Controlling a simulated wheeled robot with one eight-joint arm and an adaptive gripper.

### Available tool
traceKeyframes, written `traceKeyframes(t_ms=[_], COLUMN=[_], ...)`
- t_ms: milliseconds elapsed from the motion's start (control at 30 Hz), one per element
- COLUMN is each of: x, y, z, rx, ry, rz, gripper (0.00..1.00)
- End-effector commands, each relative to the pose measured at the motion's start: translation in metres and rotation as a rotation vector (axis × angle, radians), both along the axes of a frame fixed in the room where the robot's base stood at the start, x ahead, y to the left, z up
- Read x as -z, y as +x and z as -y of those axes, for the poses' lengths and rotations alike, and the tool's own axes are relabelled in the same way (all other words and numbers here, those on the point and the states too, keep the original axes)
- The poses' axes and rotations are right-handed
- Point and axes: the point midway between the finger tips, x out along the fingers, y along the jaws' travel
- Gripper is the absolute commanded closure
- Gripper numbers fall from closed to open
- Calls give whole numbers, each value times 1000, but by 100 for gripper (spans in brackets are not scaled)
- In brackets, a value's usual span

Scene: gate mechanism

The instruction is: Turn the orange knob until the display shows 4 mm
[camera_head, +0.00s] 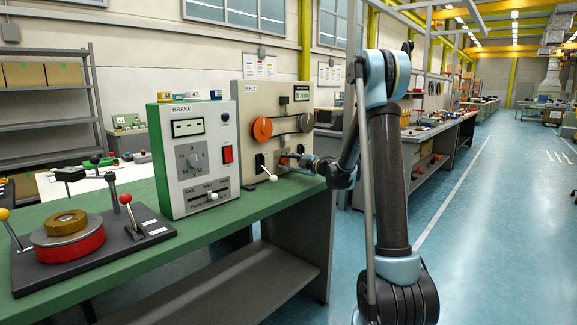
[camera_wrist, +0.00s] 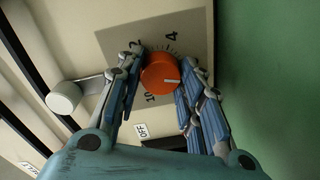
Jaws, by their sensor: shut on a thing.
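The orange knob (camera_wrist: 160,72) sits on the belt panel (camera_head: 240,100), with a white pointer line that points right in the wrist view. A printed scale around it shows 2, 4 and 10. My gripper (camera_wrist: 163,58) is shut on the knob, one finger on each side of it. In the head view my gripper (camera_head: 296,162) reaches the panel's lower right from the right, and the knob is largely hidden there. The small display (camera_head: 302,96) at the panel's upper right appears to read 5 mm.
A lever with a white ball (camera_wrist: 64,97) stands out left of the knob in the wrist view. An orange pulley (camera_head: 262,129) and belt are above my gripper. The brake box (camera_head: 195,158) stands to the left on the green bench (camera_head: 130,262). The aisle floor is clear.

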Motion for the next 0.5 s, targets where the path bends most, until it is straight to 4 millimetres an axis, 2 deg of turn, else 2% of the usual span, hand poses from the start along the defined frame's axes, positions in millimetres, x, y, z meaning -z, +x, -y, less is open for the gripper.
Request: traceKeyframes(t_ms=[500], x=[1], y=[-1], z=[0], rx=[-2], ry=[191], rz=[-248], gripper=[89])
